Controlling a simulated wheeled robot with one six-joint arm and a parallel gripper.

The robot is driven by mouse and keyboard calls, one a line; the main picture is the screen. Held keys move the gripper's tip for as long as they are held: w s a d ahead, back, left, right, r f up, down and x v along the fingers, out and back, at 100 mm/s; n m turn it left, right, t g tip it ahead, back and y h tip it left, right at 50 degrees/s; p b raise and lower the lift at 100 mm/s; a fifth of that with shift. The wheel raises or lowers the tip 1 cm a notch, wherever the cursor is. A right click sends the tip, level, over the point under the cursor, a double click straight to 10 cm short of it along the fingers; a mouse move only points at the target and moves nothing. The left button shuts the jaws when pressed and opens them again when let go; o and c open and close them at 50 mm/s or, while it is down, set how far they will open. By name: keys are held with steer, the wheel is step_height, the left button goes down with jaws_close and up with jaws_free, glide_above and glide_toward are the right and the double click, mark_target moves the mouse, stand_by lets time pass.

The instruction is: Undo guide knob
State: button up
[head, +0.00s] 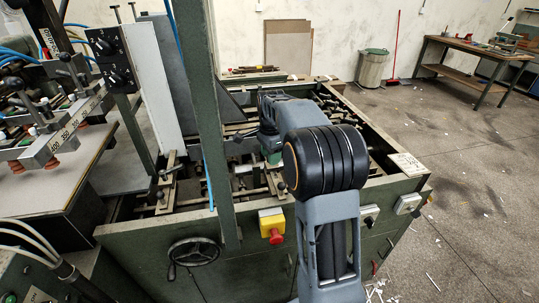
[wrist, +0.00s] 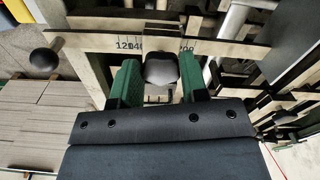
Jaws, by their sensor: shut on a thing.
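The guide knob (wrist: 161,70) is a dark, rounded knob in the wrist view, in front of a pale bar printed with a number scale (wrist: 95,43). My gripper (wrist: 159,75) has its green fingers on both sides of this knob, shut on it. The knob's underside and any thread are hidden. In the head view my gripper (head: 271,152) is low inside the feeder frame (head: 150,236), partly behind my own arm. The knob cannot be made out there.
A black ball knob (wrist: 44,60) stands left of my gripper, above a stack of grey boards (wrist: 35,118). Rails and bars crowd the right side. A green upright post (head: 212,120) stands left of my arm. A handwheel (head: 194,252) and red stop button (head: 274,235) are on the front.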

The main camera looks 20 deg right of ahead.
steer(key=c, duration=0.3)
